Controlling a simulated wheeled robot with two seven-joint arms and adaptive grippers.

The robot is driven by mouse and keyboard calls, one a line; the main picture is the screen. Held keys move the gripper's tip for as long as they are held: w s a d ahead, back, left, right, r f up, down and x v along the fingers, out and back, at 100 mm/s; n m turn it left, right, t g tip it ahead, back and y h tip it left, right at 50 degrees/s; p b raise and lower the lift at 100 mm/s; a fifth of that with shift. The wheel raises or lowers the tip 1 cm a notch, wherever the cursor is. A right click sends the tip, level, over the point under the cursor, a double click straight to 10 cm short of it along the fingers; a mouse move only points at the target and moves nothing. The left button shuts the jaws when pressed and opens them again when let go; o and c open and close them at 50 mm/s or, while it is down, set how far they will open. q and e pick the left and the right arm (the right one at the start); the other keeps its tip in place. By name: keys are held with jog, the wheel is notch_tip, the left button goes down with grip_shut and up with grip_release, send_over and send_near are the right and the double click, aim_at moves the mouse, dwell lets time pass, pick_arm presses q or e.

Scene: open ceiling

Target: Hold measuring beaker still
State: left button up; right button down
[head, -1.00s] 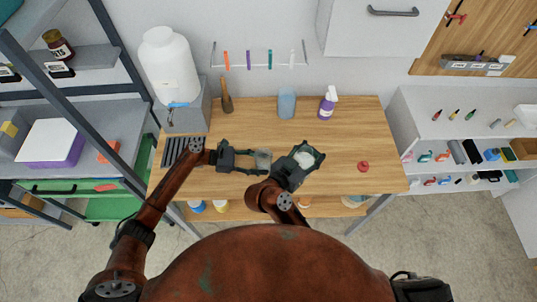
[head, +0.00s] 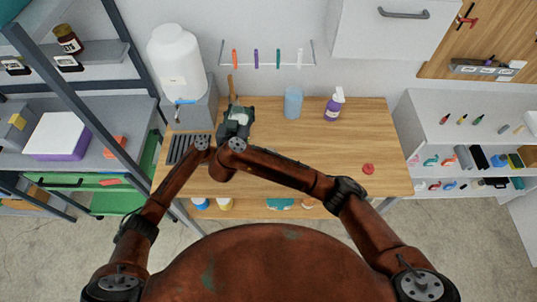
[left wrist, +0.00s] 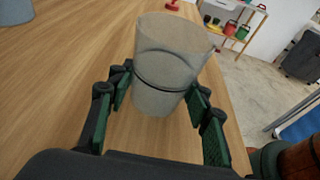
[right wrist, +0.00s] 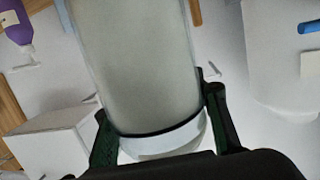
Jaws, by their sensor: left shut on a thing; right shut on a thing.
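A translucent grey beaker (left wrist: 170,95) with a dark ring stands between the green pads of my left gripper (left wrist: 158,82) in the left wrist view. The left gripper is shut on it. In the head view this gripper and beaker are hidden by my right arm. My right gripper (head: 237,121) is over the left part of the wooden table. It is shut on a translucent cylindrical vessel (right wrist: 140,65), which fills the middle of the right wrist view and has a dark ring and pale base. I cannot tell what is inside either vessel.
On the wooden table (head: 320,155) are a blue cup (head: 293,102), a purple spray bottle (head: 333,107) and a small red object (head: 368,169). A white jug (head: 178,65) stands on a grey box (head: 195,115) at the left. The table's right half is mostly clear.

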jog(key=shift+w+a+r, duration=0.15)
jog(key=shift+w+a, duration=0.1)
jog(key=shift+d+r, duration=0.1)
jog(key=shift+d, duration=0.05)
jog(key=d+m+t, duration=0.1)
jog(key=m, duration=0.1)
jog(key=d+m+t, duration=0.1)
jog(key=m, duration=0.2)
jog(key=s+f+m, duration=0.1)
jog(key=m, duration=0.1)
jog(key=shift+s+d+m+t+y, duration=0.1)
jog(key=shift+d+m+t+y, duration=0.3)
dwell(0.7)
jog(key=shift+a+m+t, duration=0.1)
jog(key=shift+m+t, duration=0.2)
jog(key=shift+m, duration=0.8)
dwell(0.6)
jog(key=shift+f+m+t+h, duration=0.2)
jog(key=shift+m+h, duration=0.1)
jog(key=shift+m, duration=0.65)
jog(key=shift+f+m+t+h, duration=0.15)
jog(key=shift+m+h, duration=0.15)
jog(key=shift+m, duration=0.65)
dwell(0.8)
jog(key=shift+s+d+f+m+h, duration=0.15)
jog(key=shift+d+f+m+h, duration=0.3)
jog(key=shift+f+m, duration=0.45)
dwell(0.5)
